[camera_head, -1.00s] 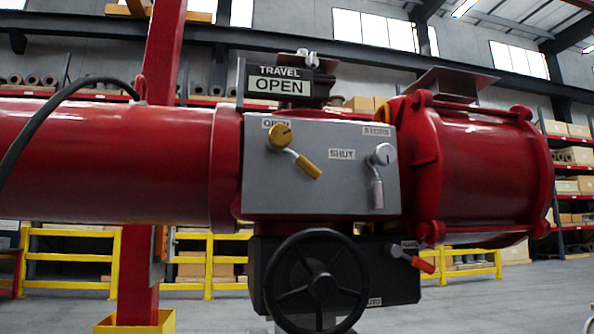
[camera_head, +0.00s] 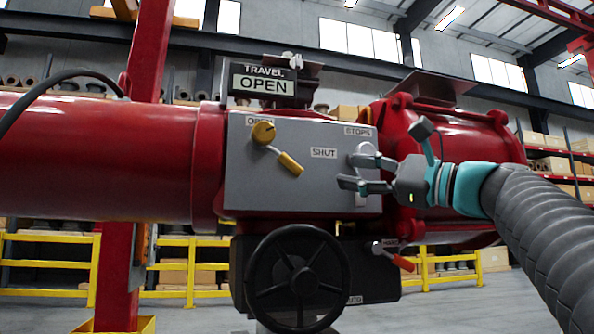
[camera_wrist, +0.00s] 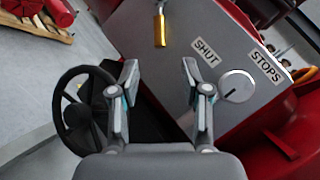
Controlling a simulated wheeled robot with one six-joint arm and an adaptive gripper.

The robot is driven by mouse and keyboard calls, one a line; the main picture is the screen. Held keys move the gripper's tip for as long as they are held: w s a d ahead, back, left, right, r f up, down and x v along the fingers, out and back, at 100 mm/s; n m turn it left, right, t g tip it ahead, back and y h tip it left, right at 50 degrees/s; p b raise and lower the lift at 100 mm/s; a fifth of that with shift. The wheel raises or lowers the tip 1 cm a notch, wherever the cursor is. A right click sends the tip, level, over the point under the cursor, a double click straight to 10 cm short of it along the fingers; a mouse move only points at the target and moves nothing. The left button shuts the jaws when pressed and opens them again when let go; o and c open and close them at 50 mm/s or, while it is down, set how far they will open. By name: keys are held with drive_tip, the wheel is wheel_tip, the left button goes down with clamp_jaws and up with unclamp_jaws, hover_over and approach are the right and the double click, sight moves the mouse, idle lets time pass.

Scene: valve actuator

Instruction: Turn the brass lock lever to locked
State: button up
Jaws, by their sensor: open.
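A gold-yellow lever (camera_head: 264,133), the only brass-coloured one I see, is on the grey panel (camera_head: 250,185). Its handle (camera_head: 290,163) points down and right, between the OPEN and SHUT labels. In the wrist view its handle (camera_wrist: 160,28) shows at the top, beyond and apart from my fingers. My gripper (camera_head: 350,171) is open and empty in front of the panel's right side, below and right of the gold lever. It also shows in the wrist view (camera_wrist: 158,70). No label reading locked is legible.
A silver knob (camera_wrist: 236,86) under the STOPS label is close to my gripper; its lever is mostly hidden in the head view. A black handwheel (camera_head: 297,280) and a red-tipped lever (camera_head: 398,260) are below. Red cylinders flank the panel. The TRAVEL sign (camera_head: 263,80) reads OPEN.

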sight(293, 163)
drive_tip(key=p+x, duration=0.2)
drive_tip(key=x, duration=1.1)
drive_tip(key=shift+w+a, duration=0.1)
drive_tip(key=shift+a, duration=0.1)
drive_tip(key=shift+c, duration=0.2)
clamp_jaws()
